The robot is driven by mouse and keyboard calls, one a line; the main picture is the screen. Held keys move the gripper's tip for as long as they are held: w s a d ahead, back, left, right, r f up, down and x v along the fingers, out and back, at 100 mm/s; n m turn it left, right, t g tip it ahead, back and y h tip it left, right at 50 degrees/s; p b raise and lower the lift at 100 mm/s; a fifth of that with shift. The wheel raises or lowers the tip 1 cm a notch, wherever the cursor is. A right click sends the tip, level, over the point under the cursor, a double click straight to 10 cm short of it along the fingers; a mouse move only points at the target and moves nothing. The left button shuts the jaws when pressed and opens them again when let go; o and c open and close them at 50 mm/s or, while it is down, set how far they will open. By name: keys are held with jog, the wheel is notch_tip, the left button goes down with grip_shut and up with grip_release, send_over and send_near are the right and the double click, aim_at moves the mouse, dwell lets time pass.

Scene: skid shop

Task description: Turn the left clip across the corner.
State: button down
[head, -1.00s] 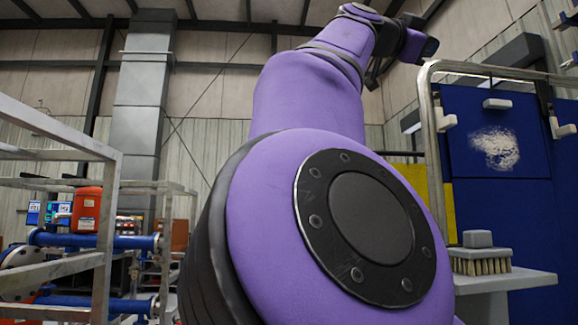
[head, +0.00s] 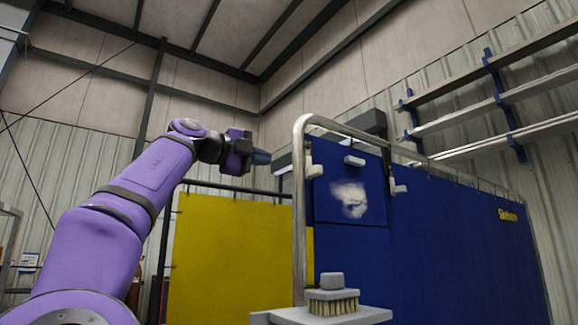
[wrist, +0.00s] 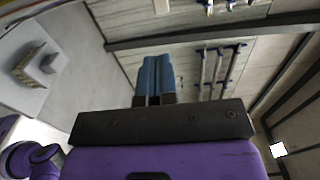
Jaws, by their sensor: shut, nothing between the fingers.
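The left clip (head: 314,171) is a small pale block at the upper left corner of a blue panel (head: 335,205) with a white smudge. It sits beside the bent metal frame tube (head: 300,220). A matching right clip (head: 398,188) is at the panel's right side. My gripper (head: 263,157) is at about the height of the panel's top, left of the clip in the picture and apart from it. In the wrist view my gripper's blue fingers (wrist: 155,66) are together with nothing between them. I cannot make out the left clip surely in the wrist view.
A pale handle-like block (head: 354,161) is at the panel's top. A brush (head: 332,297) stands on a grey shelf (head: 370,315) below; the shelf also shows in the wrist view (wrist: 60,90). A yellow sheet (head: 225,250) hangs behind, and wall racks (head: 500,100) are at right.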

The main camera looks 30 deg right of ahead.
aim_at(314, 170)
jog(key=d, duration=1.3)
jog(key=shift+w+d, duration=0.25)
jog(key=shift+a, duration=0.1)
